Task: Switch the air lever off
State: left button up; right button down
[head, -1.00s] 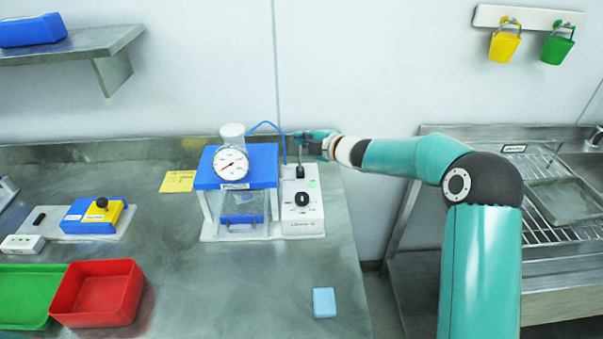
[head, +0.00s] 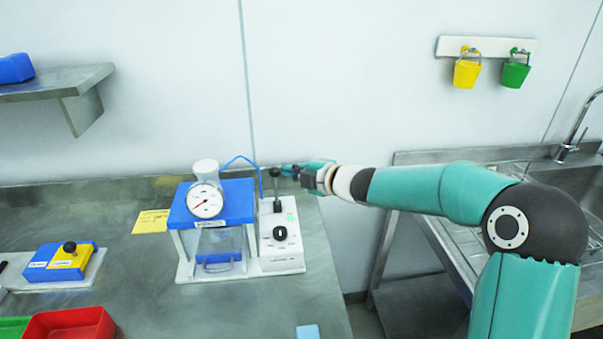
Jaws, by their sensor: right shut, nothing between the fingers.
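The air lever (head: 276,190) is a dark upright stick on top of the white control box (head: 283,250), which has a black knob on its front and a green mark. The box stands against the right side of the blue-topped dosing unit with a round gauge (head: 206,200). My right gripper (head: 285,171) is shut and empty, its fingertips at the upper end of the lever from the right. Whether they touch it I cannot tell. My left gripper is not in view.
A blue hose (head: 240,160) arches behind the box. A yellow note (head: 151,221), a blue-and-yellow block with a black knob (head: 66,256) and a red tray (head: 72,324) lie to the left. A light blue block (head: 307,332) is at the front. A sink (head: 580,180) stands right.

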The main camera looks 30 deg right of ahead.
jog(key=v, duration=0.4)
jog(key=shift+a+r, duration=0.15)
jog(key=shift+r, duration=0.25)
